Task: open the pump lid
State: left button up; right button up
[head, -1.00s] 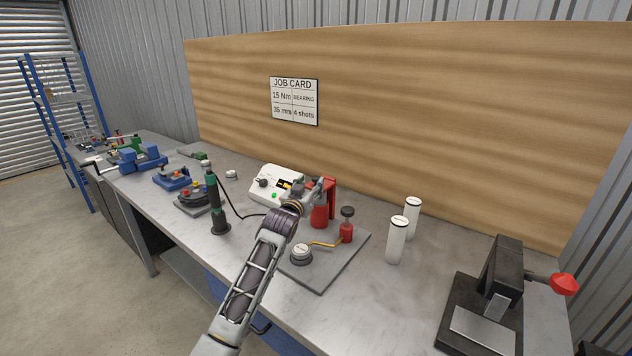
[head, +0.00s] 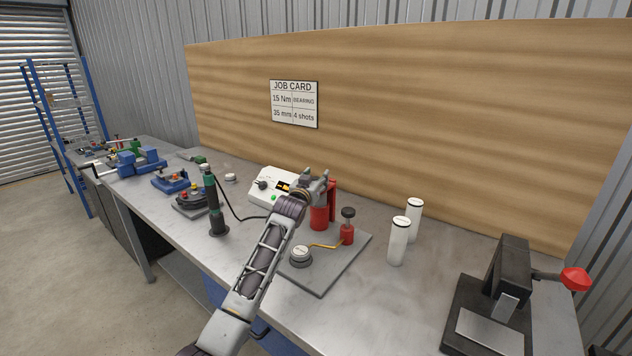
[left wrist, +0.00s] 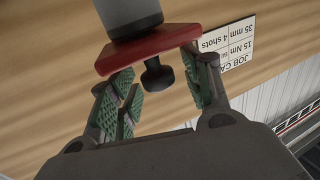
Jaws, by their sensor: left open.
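The pump (head: 319,219) is a red cylinder with a tall red part at its right side, standing on a grey plate on the bench. In the left wrist view, which is upside down, a red lid plate (left wrist: 150,50) with a black knob (left wrist: 157,75) sits against the end of a grey cylinder. My left gripper (head: 322,178) is at the top of the pump and hides much of it in the head view. Its green-padded fingers (left wrist: 163,88) are open on either side of the knob, with visible gaps. My right gripper is not in view.
The grey plate (head: 318,284) also bears a round silver-topped part (head: 301,256) and a smaller red part with a black knob (head: 348,225). White cartridges (head: 399,240) stand to the right. A white control box (head: 268,186) and a green-topped tool (head: 214,205) stand left.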

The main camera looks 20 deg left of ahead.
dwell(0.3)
pick_arm(q)
grip_shut()
jog(key=shift+w, duration=0.1)
dwell(0.4)
